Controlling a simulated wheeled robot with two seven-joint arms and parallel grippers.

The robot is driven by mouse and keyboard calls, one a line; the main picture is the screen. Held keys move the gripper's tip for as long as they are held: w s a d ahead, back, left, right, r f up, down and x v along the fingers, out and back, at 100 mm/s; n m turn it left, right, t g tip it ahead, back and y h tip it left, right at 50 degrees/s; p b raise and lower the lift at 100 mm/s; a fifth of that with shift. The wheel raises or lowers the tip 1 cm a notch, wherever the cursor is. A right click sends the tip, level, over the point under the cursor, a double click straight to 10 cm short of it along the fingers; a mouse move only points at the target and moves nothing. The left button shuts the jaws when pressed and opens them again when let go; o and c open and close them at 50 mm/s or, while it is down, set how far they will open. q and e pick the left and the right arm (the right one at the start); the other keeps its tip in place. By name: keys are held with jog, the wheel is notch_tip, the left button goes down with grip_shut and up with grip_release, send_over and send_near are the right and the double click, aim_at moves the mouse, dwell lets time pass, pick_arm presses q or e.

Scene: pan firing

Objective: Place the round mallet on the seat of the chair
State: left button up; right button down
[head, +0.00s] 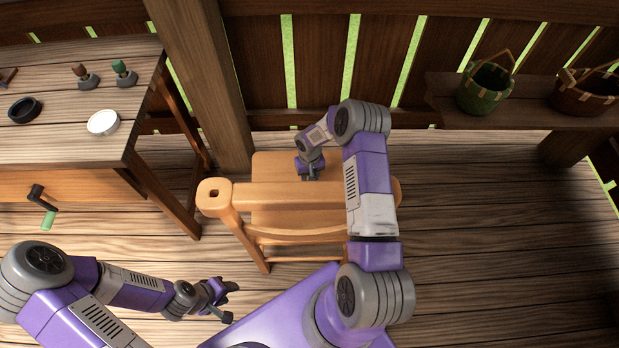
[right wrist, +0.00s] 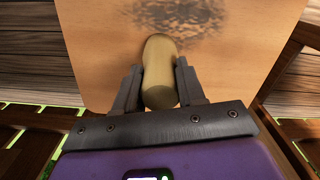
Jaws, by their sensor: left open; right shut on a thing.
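The wooden chair (head: 285,194) stands ahead of me, its back rail towards me. Its seat (head: 272,164) shows beyond the rail, and fills much of the right wrist view (right wrist: 100,50). My right gripper (head: 309,174) is over the seat, partly hidden by its own arm. In the right wrist view, the right gripper (right wrist: 160,68) is shut on the tan, rounded mallet (right wrist: 160,85), which lies against the backdrop of the seat. I cannot tell whether the mallet touches the seat. My left gripper (head: 230,301) is open and empty, low at the lower left, apart from the chair.
A wooden table (head: 60,145) at the left holds a white round dish (head: 103,122), a black ring (head: 25,109) and small stamp-like tools. A shelf (head: 530,117) at the right holds a green basket (head: 486,90) and a brown basket (head: 588,92). The floor right of the chair is clear.

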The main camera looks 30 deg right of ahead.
jog(key=shift+f, duration=0.3)
jog(key=shift+f, duration=0.25)
jog(key=c, duration=0.7)
grip_release()
jog(key=shift+r, duration=0.1)
jog(key=shift+r, duration=0.3)
notch_tip(320, 180, up, 12)
jog(key=p, duration=0.3)
jog(key=shift+w+f, duration=0.1)
jog(key=shift+f, duration=0.05)
